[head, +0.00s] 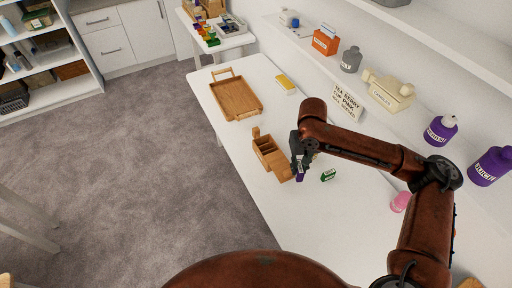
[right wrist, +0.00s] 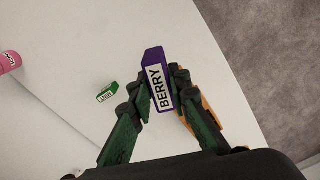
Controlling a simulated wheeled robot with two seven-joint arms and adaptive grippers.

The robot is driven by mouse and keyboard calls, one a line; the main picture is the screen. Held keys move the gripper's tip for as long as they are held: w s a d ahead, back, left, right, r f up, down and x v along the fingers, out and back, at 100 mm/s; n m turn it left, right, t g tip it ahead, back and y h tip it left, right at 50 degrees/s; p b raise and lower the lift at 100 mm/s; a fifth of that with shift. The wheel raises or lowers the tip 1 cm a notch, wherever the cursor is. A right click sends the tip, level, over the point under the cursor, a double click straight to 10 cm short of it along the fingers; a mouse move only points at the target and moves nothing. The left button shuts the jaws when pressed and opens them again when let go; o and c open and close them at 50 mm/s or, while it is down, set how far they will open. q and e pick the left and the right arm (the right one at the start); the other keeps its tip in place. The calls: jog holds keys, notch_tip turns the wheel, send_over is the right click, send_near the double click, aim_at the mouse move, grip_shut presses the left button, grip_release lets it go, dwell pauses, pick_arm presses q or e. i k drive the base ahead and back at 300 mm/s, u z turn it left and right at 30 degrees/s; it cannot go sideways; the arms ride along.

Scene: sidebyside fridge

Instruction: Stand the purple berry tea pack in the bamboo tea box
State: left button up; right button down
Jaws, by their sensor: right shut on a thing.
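My right gripper (head: 300,160) is shut on the purple berry tea pack (right wrist: 157,78), whose white label reads BERRY in the right wrist view. In the head view only a small purple part of the pack (head: 300,177) shows below the fingers. The bamboo tea box (head: 271,157) stands on the white table just left of the gripper, with open compartments. In the right wrist view, part of an orange-brown thing, probably the box, shows behind the right finger. I cannot tell whether the pack touches the box. My left gripper is not in view.
A small green pack (head: 328,175) lies on the table right of the gripper. A wooden tray (head: 236,97) and a yellow item (head: 285,84) are farther back. A pink container (head: 400,202) stands at the right. A shelf with canisters and a sign (head: 346,102) runs along the wall.

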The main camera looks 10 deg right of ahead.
aim_at(265, 147)
jog(key=u, duration=0.45)
jog(key=i, duration=1.05)
jog(key=u, duration=0.1)
